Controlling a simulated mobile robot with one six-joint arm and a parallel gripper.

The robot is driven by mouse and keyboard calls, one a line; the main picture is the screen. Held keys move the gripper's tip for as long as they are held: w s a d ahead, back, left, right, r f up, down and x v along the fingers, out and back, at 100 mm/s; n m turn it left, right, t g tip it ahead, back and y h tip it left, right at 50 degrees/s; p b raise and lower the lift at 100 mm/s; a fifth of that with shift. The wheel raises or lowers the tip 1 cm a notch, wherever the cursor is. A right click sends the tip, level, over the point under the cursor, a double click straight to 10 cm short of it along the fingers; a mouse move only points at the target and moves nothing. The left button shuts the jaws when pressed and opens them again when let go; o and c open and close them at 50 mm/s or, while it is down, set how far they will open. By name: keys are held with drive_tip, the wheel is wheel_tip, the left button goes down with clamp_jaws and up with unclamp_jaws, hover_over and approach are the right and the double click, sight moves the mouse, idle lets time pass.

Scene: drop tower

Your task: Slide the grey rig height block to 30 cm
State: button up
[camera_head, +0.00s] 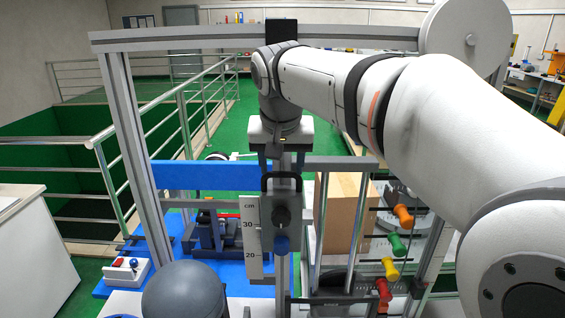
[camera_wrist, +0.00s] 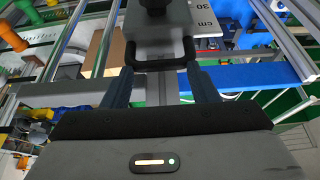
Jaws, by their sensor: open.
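The grey rig height block (camera_head: 282,200) sits on the upright post, with a black handle (camera_head: 281,178) on top and a dark round knob on its front. The white cm scale (camera_head: 253,258) stands just left of it; the knob is slightly above the 30 mark, and no clear pointer shows. A blue knob (camera_head: 282,244) is lower on the post, between 20 and 30. My gripper (camera_head: 281,170) points down over the handle. In the wrist view my gripper (camera_wrist: 160,76) is open, its fingertips near the handle's two ends; contact cannot be told.
A blue crossbar (camera_head: 210,176) runs left of the post. A wooden block (camera_head: 340,212) stands right of it behind metal rods. Coloured knobs (camera_head: 397,244) line the right side. A dark grey dome (camera_head: 184,292) is at the front left. The aluminium frame (camera_head: 135,150) rises at left.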

drive_tip(key=shift+w+a+f, duration=0.1)
clamp_jaws()
drive_tip(key=c, duration=0.9)
unclamp_jaws()
drive_tip(key=shift+c, duration=0.2)
drive_tip(key=o, duration=1.7)
drive_tip(key=shift+c, duration=0.2)
drive_tip(key=v, duration=0.8)
drive_tip(key=shift+f, duration=0.1)
